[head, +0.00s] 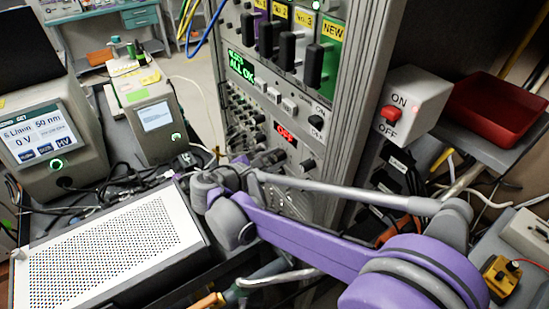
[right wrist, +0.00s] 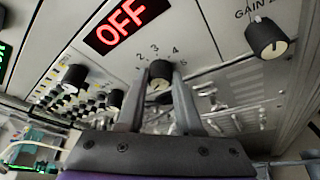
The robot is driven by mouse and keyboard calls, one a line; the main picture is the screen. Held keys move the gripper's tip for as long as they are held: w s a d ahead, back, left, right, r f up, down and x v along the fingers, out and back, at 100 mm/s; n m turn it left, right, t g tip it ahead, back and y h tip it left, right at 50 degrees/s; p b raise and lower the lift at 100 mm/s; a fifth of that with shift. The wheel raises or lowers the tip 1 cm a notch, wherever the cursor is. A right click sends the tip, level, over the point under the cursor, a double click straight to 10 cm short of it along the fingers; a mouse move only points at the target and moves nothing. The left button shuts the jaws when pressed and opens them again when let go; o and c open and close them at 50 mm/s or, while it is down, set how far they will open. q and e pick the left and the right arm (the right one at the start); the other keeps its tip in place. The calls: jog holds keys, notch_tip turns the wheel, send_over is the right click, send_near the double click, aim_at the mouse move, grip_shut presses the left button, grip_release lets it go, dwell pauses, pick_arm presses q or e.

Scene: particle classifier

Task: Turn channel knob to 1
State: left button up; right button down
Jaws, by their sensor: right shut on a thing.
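The channel knob (right wrist: 160,70) is a small dark knob with a pale face, below the red OFF display (right wrist: 121,25) in the right wrist view. My right gripper (right wrist: 159,84) is shut on the knob, with one finger on each side. A pale mark shows on the knob's face, but I cannot tell which number it points to. In the head view my right gripper (head: 262,160) is at the rack panel, and the knob is hidden there. My left gripper is not in view.
The GAIN knob (right wrist: 268,38) is to the right of the gripper, and other small knobs (right wrist: 75,78) are to the left. A perforated white box (head: 105,255) stands left of my arm. A red tray (head: 495,110) and an ON/OFF switch box (head: 412,98) are at the right.

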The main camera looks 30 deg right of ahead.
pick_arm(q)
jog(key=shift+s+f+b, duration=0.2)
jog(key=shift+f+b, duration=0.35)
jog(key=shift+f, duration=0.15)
pick_arm(e)
jog(key=m+t, duration=0.1)
jog(key=m, duration=0.2)
jog(key=shift+s+f+t+h, duration=0.1)
jog(key=shift+f+t+h, duration=0.1)
jog(key=shift+t+h, duration=0.2)
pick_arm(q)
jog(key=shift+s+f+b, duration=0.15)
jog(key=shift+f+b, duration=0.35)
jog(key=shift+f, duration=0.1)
pick_arm(e)
jog(key=shift+m+t+h, duration=0.5)
jog(key=shift+m+t, duration=0.1)
jog(key=shift+m, duration=1.3)
jog(key=c, duration=0.6)
grip_release()
jog(key=shift+a, duration=0.15)
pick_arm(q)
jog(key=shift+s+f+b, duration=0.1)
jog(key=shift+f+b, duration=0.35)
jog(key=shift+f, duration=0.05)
pick_arm(e)
jog(key=v, duration=1)
jog(key=shift+s+a, duration=0.2)
